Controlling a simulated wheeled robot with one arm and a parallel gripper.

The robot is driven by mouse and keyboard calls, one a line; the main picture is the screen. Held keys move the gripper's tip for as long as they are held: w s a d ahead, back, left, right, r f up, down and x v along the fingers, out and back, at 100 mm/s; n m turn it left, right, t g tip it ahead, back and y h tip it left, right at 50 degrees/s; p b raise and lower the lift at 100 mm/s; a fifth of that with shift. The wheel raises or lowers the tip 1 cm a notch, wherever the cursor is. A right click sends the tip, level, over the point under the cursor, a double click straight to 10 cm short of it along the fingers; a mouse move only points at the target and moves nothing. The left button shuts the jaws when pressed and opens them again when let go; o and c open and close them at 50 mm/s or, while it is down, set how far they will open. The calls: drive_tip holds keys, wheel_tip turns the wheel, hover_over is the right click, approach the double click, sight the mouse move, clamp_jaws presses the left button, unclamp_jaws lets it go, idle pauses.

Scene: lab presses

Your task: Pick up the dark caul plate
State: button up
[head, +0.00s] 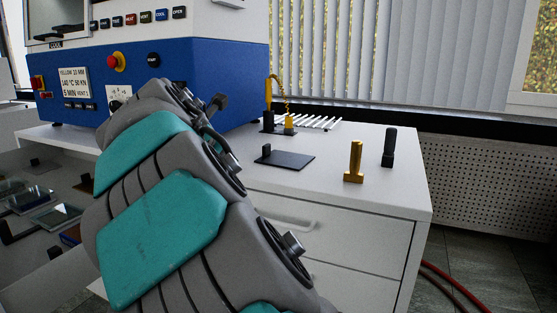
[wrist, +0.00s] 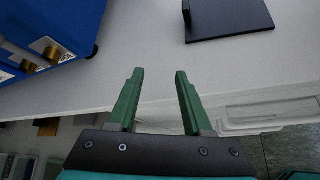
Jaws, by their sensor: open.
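The dark caul plate (head: 287,160) is a thin flat black plate with a small upright black knob at its left end. It lies flat on the white cabinet top in the head view. In the wrist view the plate (wrist: 230,20) is at the top, right of centre, cut off by the frame edge, with its knob (wrist: 187,13) at its left side. My gripper (wrist: 159,72) is open and empty, its two green fingers apart from the plate and pointing towards the cabinet top. In the head view my arm hides the gripper.
A brass block (head: 354,162) and a black upright piece (head: 389,147) stand right of the plate. Behind it are a white rack (head: 315,123) and a yellow chained piece (head: 289,122). The blue press (head: 200,75) is at the left. Bare cabinet top surrounds the plate.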

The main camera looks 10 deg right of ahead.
sight(263, 149)
drive_tip(key=w+d+h, duration=0.1)
drive_tip(key=d, duration=0.1)
drive_tip(key=d+n+h, duration=0.1)
drive_tip(key=d, duration=0.1)
drive_tip(key=w+d+n+h, duration=0.1)
drive_tip(key=d+h, duration=0.1)
drive_tip(key=shift+w+d+r, duration=0.3)
drive_tip(key=shift+w+d, duration=0.05)
drive_tip(key=shift+w+d+f+n, duration=0.3)
drive_tip(key=shift+w+d+f, duration=0.2)
drive_tip(key=shift+w+d, duration=0.35)
drive_tip(key=shift+b+x, duration=0.3)
drive_tip(key=shift+x, duration=2.25)
drive_tip(key=shift+w+a+f, duration=0.1)
drive_tip(key=shift+a, duration=0.05)
clamp_jaws()
